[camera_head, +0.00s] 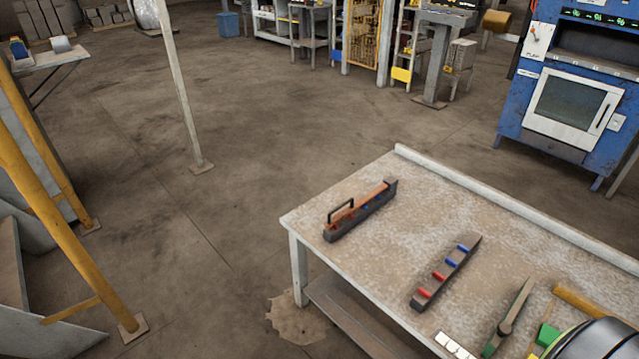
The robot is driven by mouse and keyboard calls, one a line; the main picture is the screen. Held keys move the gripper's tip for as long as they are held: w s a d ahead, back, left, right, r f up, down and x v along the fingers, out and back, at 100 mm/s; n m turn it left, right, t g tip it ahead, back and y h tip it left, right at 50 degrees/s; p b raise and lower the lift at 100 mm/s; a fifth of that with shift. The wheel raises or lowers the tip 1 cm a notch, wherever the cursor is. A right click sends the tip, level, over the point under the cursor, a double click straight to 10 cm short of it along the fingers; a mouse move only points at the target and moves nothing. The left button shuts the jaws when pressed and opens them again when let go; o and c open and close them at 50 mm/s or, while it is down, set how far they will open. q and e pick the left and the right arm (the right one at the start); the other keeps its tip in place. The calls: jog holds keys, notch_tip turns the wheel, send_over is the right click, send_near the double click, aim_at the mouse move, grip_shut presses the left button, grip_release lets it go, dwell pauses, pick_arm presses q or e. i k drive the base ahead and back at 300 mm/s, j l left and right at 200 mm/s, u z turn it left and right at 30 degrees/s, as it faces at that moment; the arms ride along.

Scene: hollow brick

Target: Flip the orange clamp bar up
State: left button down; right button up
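The orange clamp bar (371,196) lies low along a dark narrow base (361,220) on the workbench, near its left corner. A black loop handle (341,208) stands up at the bar's near left end. The bar's far right end meets a dark block on the base. Small blue parts show along the base's side beneath the bar. Neither of my grippers is in view, and nothing touches the bar.
The workbench (420,192) has a raised back edge. A dark strip with red and blue pegs (446,272) lies right of the clamp. Pliers-like tool (509,316), white blocks (455,346) and a dark rounded object (592,342) crowd the near right. Bench surface between clamp and strip is clear.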

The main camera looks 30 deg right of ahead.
aim_at(353, 206)
jog(key=i+j+z, duration=0.1)
jog(key=i+z, duration=0.35)
jog(key=i+j+z, duration=0.25)
jog(key=i+z, duration=0.25)
jog(key=i+j+z, duration=0.65)
jog(key=z, duration=0.2)
jog(key=i+j+z, duration=0.1)
jog(key=j+z, duration=1.05)
jog(key=j, duration=0.15)
jog(key=i, duration=0.05)
